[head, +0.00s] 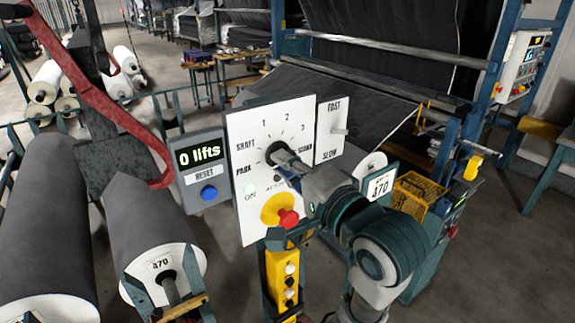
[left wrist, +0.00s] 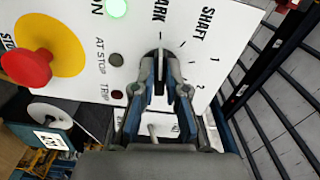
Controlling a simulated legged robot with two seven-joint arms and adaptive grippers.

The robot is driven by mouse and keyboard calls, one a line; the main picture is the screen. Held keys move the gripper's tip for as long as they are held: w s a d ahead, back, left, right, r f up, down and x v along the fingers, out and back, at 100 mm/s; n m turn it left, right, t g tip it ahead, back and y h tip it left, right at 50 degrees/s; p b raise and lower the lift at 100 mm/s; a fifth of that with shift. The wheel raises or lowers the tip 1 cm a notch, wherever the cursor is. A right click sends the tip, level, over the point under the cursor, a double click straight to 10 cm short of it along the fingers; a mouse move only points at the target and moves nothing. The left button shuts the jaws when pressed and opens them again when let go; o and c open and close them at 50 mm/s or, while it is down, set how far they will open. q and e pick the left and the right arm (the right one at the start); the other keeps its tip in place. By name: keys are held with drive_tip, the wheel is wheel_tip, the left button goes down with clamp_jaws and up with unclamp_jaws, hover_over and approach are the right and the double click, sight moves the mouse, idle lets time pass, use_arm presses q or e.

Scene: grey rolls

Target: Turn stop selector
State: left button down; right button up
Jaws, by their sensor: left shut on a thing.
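The stop selector is a black knob (head: 274,151) on a white panel (head: 246,203), with a dial marked PARK, SHAFT, 1, 2, 3 and more. My left gripper (head: 287,158) reaches it from the right and front. In the left wrist view my left gripper (left wrist: 160,88) has its two fingers closed around the selector knob (left wrist: 160,58), one on each side. The white line on the knob points up there, towards the mark by PARK. The gripper hides part of the knob and the lower dial. My right gripper is not in view.
A red stop button (head: 288,218) on a yellow disc sits below the dial, close to my arm. Grey rolls (head: 140,215) lie at left.

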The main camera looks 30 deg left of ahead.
use_arm(q)
drive_tip(key=shift+f, duration=0.3)
drive_tip(key=c, duration=1.2)
unclamp_jaws()
drive_tip(key=shift+d+r, duration=0.1)
drive_tip(key=shift+s+d+r, duration=0.1)
drive_tip(key=shift+d, duration=0.05)
drive_tip(key=v, duration=0.7)
drive_tip(key=shift+d, duration=0.35)
drive_tip(key=shift+a, duration=0.1)
